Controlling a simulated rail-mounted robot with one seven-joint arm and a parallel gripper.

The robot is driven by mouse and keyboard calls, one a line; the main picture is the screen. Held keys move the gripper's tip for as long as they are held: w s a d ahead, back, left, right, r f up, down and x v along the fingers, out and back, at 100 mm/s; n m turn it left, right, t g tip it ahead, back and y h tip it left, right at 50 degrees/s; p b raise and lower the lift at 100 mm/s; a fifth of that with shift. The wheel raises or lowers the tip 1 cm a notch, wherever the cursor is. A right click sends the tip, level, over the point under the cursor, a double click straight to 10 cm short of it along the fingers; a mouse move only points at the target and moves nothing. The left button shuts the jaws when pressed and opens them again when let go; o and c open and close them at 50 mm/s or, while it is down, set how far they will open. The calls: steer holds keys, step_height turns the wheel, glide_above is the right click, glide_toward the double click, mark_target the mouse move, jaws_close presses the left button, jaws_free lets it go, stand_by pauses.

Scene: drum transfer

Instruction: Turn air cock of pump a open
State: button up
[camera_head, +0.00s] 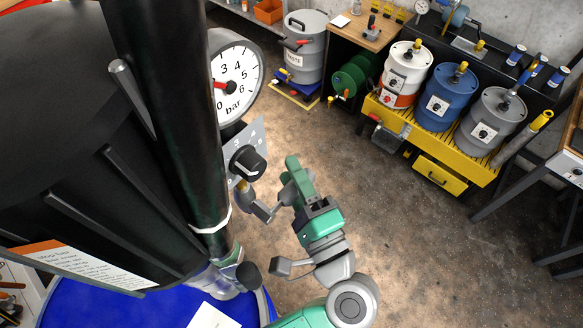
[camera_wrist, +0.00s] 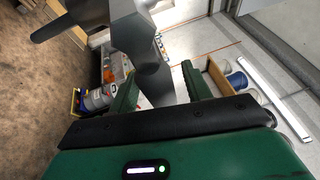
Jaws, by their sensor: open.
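The air cock (camera_head: 263,211) of the pump shows in the head view as a grey lever below the regulator knob (camera_head: 248,163) and its scale plate. My gripper (camera_head: 291,180) is just right of the lever, with its green fingers apart. In the wrist view a large grey, flat-ended part (camera_wrist: 148,68), which looks like the cock's lever, reaches down between the open fingers of my gripper (camera_wrist: 158,80). It does not look clamped. Whether a finger touches it I cannot tell.
A round pressure gauge (camera_head: 234,84) sits above the knob. The black pump body (camera_head: 75,130) and a blue drum (camera_head: 110,305) fill the left. Several drums stand on a yellow spill pallet (camera_head: 440,143) at the back right. The floor right of my arm is clear.

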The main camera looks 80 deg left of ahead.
steer(key=shift+s+a+r, duration=0.1)
steer(key=shift+s+a, duration=0.05)
steer(key=shift+a, duration=0.3)
jaws_close()
